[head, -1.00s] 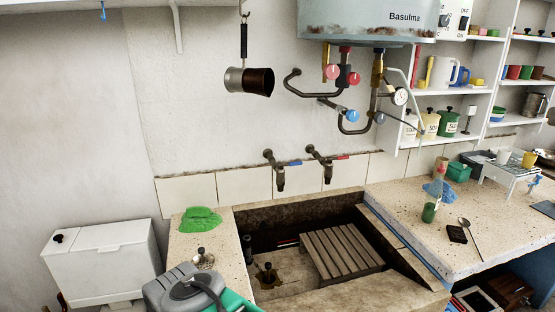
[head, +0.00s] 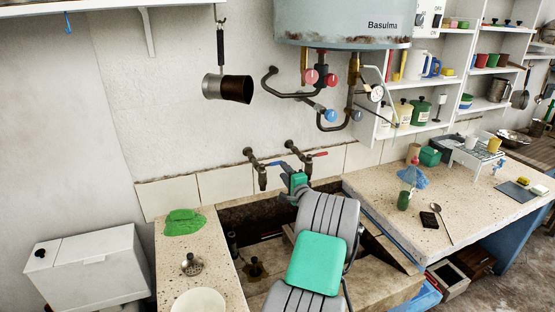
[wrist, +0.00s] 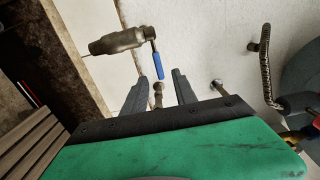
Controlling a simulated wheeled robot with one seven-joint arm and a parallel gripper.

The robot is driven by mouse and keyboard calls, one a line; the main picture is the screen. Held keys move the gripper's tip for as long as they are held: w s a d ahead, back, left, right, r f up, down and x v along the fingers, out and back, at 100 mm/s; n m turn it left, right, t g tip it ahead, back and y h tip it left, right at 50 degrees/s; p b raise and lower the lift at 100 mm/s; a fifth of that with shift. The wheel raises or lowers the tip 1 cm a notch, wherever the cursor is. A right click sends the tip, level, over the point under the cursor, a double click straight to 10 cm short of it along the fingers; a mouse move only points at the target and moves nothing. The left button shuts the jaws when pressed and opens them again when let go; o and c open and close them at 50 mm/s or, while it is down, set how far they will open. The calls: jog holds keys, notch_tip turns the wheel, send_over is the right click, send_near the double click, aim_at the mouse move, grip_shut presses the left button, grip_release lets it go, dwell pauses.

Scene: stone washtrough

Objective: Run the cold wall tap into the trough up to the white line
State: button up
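The cold tap (head: 261,178) with a blue lever is on the tiled wall above the stone trough (head: 238,214). In the wrist view, its blue lever (wrist: 158,66) points toward my gripper (wrist: 158,75). My gripper is open and empty, its two fingers apart, with the lever near and between their tips; I cannot tell if they touch. No running water shows. A knobbed fitting (head: 256,268) stands on the trough floor. My arm hides much of the trough; I cannot make out the white line.
A slatted wooden rack (wrist: 32,140) lies in the trough. A green cloth (head: 184,222), a strainer (head: 191,265) and a white bowl (head: 198,301) are on the left ledge. The water heater (head: 340,25) and its pipes hang above. The right counter (head: 470,205) holds several small items.

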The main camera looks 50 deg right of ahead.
aim_at(278, 163)
jog(key=p+x, duration=0.2)
jog(key=x, duration=0.5)
jog(key=shift+w, duration=0.35)
jog(key=shift+c, duration=0.3)
grip_shut()
jog(key=shift+r, duration=0.1)
dwell(0.5)
